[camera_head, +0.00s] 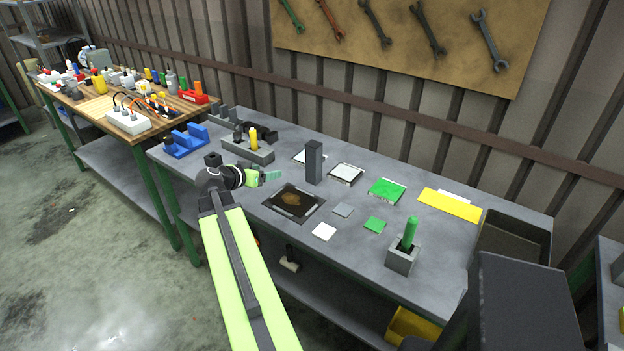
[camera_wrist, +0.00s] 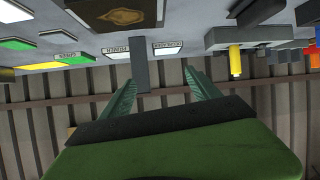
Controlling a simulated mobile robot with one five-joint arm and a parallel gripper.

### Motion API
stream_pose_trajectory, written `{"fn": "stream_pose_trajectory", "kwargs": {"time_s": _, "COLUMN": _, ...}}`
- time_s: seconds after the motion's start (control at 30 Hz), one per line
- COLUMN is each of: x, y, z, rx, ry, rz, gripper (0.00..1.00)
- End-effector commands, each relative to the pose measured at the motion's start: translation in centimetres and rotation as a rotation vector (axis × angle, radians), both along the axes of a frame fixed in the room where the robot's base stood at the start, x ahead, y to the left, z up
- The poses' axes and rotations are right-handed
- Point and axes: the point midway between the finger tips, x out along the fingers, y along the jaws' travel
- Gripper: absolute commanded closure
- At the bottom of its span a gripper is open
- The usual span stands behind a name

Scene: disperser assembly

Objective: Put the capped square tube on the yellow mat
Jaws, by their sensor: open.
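The square tube (camera_head: 313,163) is a tall dark grey post standing upright on the grey table; I cannot make out its cap as a separate part. In the upside-down wrist view the tube (camera_wrist: 140,72) shows ahead of my fingers, nearer the left one. My gripper (camera_head: 276,175) is open and empty, a short way left of the tube and apart from it. Its two green fingers (camera_wrist: 160,79) are spread in the wrist view. The yellow mat (camera_head: 449,205) lies flat and empty at the right of the table; it also shows in the wrist view (camera_wrist: 76,60).
A black tray (camera_head: 293,203) with a brown mark lies in front of the tube. White and green mats (camera_head: 386,190) lie between tube and yellow mat. A grey holder (camera_head: 402,259) with a green rod stands front right. A grey fixture (camera_head: 247,152) with a yellow part stands behind my gripper.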

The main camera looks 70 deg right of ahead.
Motion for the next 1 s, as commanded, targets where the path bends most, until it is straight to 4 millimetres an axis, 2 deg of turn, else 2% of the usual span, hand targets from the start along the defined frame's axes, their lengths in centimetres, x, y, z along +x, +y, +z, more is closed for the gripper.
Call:
{"fn": "stream_pose_trajectory", "kwargs": {"time_s": 0.03, "x": -2.4, "y": -2.5, "z": 0.0, "rx": -0.06, "ry": -0.025, "rz": -0.05, "gripper": 0.29}}
{"fn": "stream_pose_trajectory", "kwargs": {"time_s": 0.1, "x": -4.7, "y": -4.5, "z": 1.0, "rx": -0.128, "ry": -0.056, "rz": -0.091, "gripper": 0.29}}
{"fn": "stream_pose_trajectory", "kwargs": {"time_s": 0.2, "x": -6.2, "y": -5.8, "z": 1.8, "rx": -0.174, "ry": -0.074, "rz": -0.117, "gripper": 0.29}}
{"fn": "stream_pose_trajectory", "kwargs": {"time_s": 0.37, "x": -6.5, "y": -6.5, "z": 1.8, "rx": -0.18, "ry": -0.079, "rz": -0.122, "gripper": 0.29}}
{"fn": "stream_pose_trajectory", "kwargs": {"time_s": 0.8, "x": -8.9, "y": -15.8, "z": -1.4, "rx": -0.178, "ry": -0.077, "rz": -0.123, "gripper": 0.29}}
{"fn": "stream_pose_trajectory", "kwargs": {"time_s": 1.0, "x": -9.3, "y": -17.2, "z": -1.7, "rx": -0.178, "ry": -0.077, "rz": -0.121, "gripper": 0.29}}
